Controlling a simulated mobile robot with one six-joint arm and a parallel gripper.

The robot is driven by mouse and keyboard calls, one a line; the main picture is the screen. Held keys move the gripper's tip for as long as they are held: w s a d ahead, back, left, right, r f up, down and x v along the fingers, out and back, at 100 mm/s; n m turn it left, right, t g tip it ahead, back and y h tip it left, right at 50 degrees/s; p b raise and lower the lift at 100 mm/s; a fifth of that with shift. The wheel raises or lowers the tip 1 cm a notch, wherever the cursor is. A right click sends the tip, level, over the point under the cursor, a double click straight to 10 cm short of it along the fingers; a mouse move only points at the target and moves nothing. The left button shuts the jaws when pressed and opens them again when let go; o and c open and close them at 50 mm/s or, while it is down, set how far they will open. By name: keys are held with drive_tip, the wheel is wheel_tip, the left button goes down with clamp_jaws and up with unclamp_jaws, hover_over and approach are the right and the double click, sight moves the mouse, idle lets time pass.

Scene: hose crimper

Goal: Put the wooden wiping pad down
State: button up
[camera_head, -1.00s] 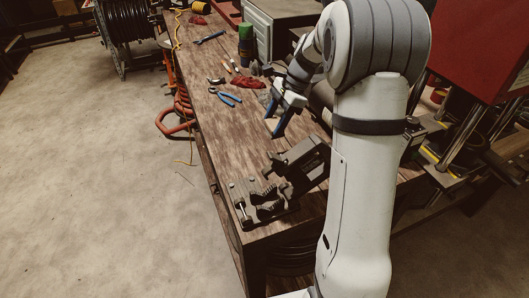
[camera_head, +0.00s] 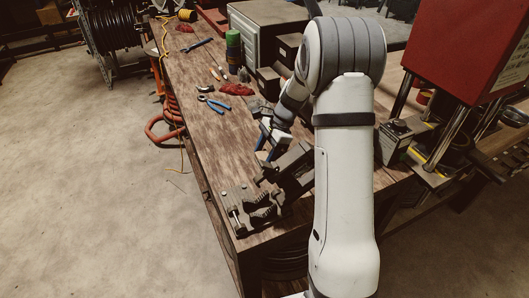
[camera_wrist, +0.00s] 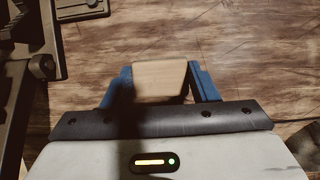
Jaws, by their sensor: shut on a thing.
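The wooden wiping pad (camera_wrist: 160,77) is a pale wooden block in the wrist view, held between the blue fingers of my gripper (camera_wrist: 163,85). The gripper is shut on it, over the brown wooden bench top (camera_wrist: 245,50). I cannot tell whether the pad touches the bench. In the head view my gripper (camera_head: 263,152) is low over the bench, just behind the dark vise-like tool, and partly hidden by my arm.
A dark vise-like tool (camera_head: 262,207) stands at the bench's near end; part shows at left in the wrist view (camera_wrist: 40,68). Blue-handled pliers (camera_head: 218,106), a red cloth (camera_head: 236,90) and a green can (camera_head: 233,47) lie farther back. Bare bench lies left of my gripper.

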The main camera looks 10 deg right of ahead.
drive_tip(key=shift+f, duration=0.2)
drive_tip(key=o, duration=1.4)
drive_tip(key=shift+c, duration=0.2)
drive_tip(key=shift+w+r, duration=0.1)
drive_tip(key=shift+r, duration=0.2)
drive_tip(key=s+b+v, duration=0.1)
drive_tip(key=v, duration=1)
drive_tip(key=shift+w+d+r, duration=0.2)
drive_tip(key=shift+w+r, duration=0.2)
drive_tip(key=shift+w, duration=0.1)
